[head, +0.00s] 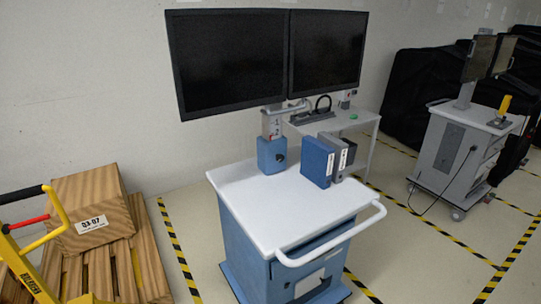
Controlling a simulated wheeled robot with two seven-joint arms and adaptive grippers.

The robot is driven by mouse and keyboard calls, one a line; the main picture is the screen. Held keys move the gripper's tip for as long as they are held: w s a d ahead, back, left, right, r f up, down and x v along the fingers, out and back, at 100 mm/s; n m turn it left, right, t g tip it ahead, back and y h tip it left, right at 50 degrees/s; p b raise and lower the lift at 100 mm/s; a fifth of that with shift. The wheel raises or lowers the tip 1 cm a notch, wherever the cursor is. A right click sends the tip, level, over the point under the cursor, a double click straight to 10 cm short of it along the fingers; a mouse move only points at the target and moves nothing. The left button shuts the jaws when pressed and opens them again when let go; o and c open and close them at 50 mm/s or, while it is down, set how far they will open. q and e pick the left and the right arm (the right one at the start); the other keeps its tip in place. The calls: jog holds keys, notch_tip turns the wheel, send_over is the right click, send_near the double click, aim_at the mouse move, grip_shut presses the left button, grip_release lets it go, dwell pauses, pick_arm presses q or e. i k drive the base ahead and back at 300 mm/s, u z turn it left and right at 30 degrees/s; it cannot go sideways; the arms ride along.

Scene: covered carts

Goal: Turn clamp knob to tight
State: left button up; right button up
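A blue and white cart (275,220) stands in the middle with two dark monitors (228,60) on a post at its back. The post rises from a blue block (266,150) on the cart top. A small dark round part (280,157) sits on the block's front; it may be the clamp knob, but it is too small to tell its setting. Above it, the grey post (272,122) carries small red markings. Neither of my grippers is in view.
Blue and grey binders (317,162) stand on the cart top, right of the post. A white handle (330,240) runs along the front right edge. Another cart (455,150) stands right. Floor between is clear.

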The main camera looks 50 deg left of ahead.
aim_at(280, 158)
jog(key=u, duration=0.7)
jog(key=i, duration=0.75)
jog(key=u, duration=1.2)
jog(key=i, duration=0.15)
jog(key=u, duration=0.05)
